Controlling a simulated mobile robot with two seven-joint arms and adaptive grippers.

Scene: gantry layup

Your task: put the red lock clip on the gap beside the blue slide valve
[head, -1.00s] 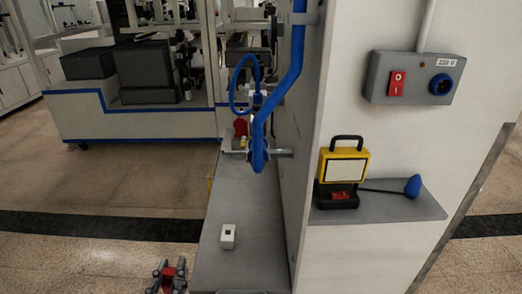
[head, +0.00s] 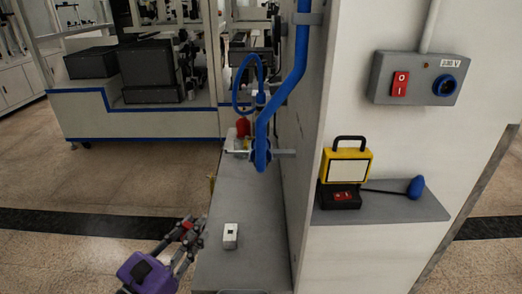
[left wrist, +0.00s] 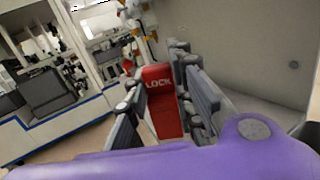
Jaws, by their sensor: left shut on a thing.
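The red lock clip (left wrist: 160,90), lettered LOCK, is held between the fingers of my left gripper (left wrist: 165,115). In the head view the clip (head: 187,225) is a small red patch between the fingertips of my left gripper (head: 186,232), beside the left edge of the grey bench. The blue slide valve (head: 260,156) appears to be the blue body at the lower end of the blue pipe, above the far part of the bench and well beyond the gripper. The gap beside it is too small to make out. My right gripper is in neither view.
A small white box (head: 230,236) with a dark square stands on the grey bench (head: 235,200). A red object (head: 242,127) sits near the valve. The tall grey panel (head: 305,200) borders the bench on the right. A yellow-framed lamp (head: 346,165) stands on a side shelf.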

